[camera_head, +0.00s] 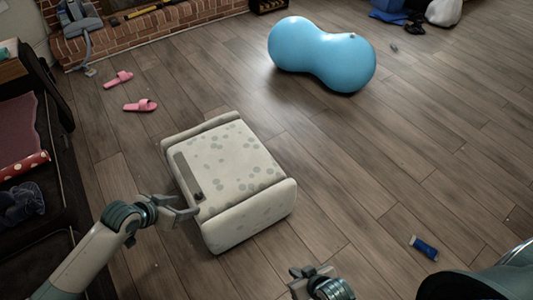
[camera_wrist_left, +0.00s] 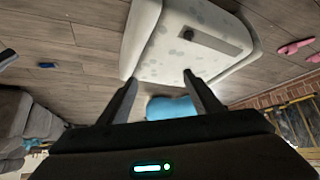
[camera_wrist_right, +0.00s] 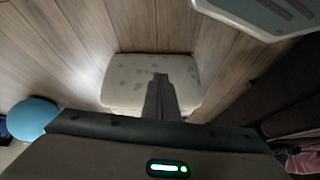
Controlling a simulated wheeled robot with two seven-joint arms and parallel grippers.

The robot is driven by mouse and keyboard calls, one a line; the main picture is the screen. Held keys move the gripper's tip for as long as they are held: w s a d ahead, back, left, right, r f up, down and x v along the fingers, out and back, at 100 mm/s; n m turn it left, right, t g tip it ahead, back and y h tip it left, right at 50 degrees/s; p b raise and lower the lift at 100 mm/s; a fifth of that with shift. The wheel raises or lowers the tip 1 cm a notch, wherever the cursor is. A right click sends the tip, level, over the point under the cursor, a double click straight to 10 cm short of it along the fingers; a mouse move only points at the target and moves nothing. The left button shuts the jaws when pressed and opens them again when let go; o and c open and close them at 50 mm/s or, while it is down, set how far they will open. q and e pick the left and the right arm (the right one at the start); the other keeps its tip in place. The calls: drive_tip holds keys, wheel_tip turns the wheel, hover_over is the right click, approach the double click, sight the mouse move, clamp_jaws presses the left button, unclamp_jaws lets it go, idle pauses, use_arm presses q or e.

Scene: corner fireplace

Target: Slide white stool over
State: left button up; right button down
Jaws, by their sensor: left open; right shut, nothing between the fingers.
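The white stool (camera_head: 235,165), cream with grey spots, stands on the wooden floor in the middle of the head view. A dark strip with a small dark item lies along its left side. My left gripper (camera_head: 192,207) is open at the stool's near left edge; whether it touches cannot be told. In the left wrist view the open fingers (camera_wrist_left: 160,88) point toward the stool (camera_wrist_left: 185,40). My right gripper (camera_head: 310,272) is shut and empty, low and to the right of the stool. In the right wrist view its closed fingers (camera_wrist_right: 160,85) overlap the stool (camera_wrist_right: 125,72).
A blue peanut-shaped ball (camera_head: 322,52) lies beyond the stool. Pink slippers (camera_head: 140,105) lie at the back left. A dark bench (camera_head: 62,185) lines the left side. A blue can-like item (camera_head: 424,247) lies at the right. The floor right of the stool is mostly clear.

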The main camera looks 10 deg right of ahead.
use_arm(q)
drive_tip(key=s+a+f+n+t+y+p, duration=0.1)
drive_tip(key=s+a+f+n+y+p, duration=0.25)
drive_tip(key=s+f, duration=0.75)
drive_tip(key=s+a+f+n+p, duration=0.1)
drive_tip(key=s+f+p, duration=0.1)
drive_tip(key=s+f, duration=0.3)
drive_tip(key=s+f+n+g+p, duration=0.1)
drive_tip(key=s+f+p, duration=0.2)
drive_tip(key=s, duration=0.9)
wheel_tip(320, 180, down, 3)
drive_tip(key=shift+s+a+f+y, duration=0.2)
drive_tip(key=shift+s+a+y, duration=0.05)
drive_tip(key=shift+a+y, duration=0.1)
use_arm(e)
drive_tip(key=s+d+f+h, duration=0.1)
drive_tip(key=s+d+f, duration=0.2)
drive_tip(key=f, duration=0.6)
drive_tip(key=shift+s+f+g, duration=0.2)
drive_tip(key=shift+s+g, duration=0.2)
drive_tip(key=shift+s, duration=0.15)
use_arm(q)
drive_tip(key=shift+n, duration=0.25)
drive_tip(key=shift+c, duration=0.7)
drive_tip(key=c, duration=0.5)
drive_tip(key=shift+a, duration=0.1)
drive_tip(key=shift+c, duration=0.4)
use_arm(e)
drive_tip(key=shift+w+a, duration=0.1)
drive_tip(key=shift+a, duration=0.1)
